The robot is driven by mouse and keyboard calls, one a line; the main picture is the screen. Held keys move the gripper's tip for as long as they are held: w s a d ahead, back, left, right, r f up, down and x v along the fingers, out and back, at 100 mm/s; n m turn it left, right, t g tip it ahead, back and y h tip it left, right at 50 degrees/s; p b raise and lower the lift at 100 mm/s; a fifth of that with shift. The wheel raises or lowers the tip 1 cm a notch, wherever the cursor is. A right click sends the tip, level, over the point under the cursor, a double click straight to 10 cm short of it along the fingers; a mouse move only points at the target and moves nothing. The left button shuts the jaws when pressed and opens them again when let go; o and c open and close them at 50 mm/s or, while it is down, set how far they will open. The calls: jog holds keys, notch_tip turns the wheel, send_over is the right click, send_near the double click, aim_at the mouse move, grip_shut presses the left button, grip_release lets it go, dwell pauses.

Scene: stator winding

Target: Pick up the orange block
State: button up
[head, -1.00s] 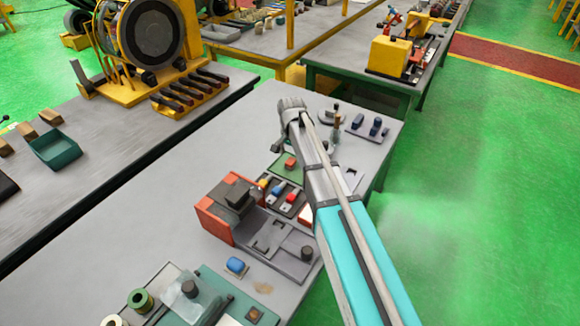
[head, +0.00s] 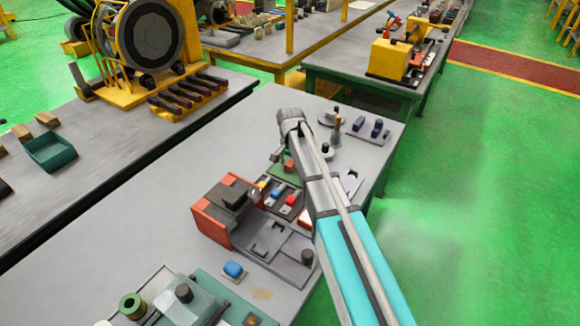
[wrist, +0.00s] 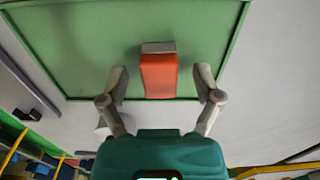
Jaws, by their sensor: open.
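The orange block (wrist: 158,78) lies on a green plate (wrist: 215,30) with a raised rim, and a grey piece sits at its far end. In the wrist view it is between the two fingers of my gripper (wrist: 161,73). The fingers are spread with a gap on each side of the block and appear not to touch it. In the head view my gripper (head: 277,154) is over the green plate (head: 286,178). The block (head: 289,166) shows there only as a small orange patch beside the gripper, partly hidden.
A red and grey fixture (head: 222,210) and a row of small coloured parts (head: 283,199) are close to the gripper. A round grey base with pegs (head: 334,126) and a plate with blue pieces (head: 370,130) stand to the right.

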grip_shut()
dwell(0.4)
jog(key=shift+r, duration=0.2)
notch_tip(320, 180, up, 2)
jog(key=shift+r+p, duration=0.1)
jog(key=shift+p, duration=1.1)
jog(key=s+d+r+p, duration=0.9)
jog(key=s+r+p, duration=0.1)
jog(key=shift+s+r+p, duration=0.2)
jog(key=shift+s+p, duration=0.1)
jog(key=shift+s, duration=0.1)
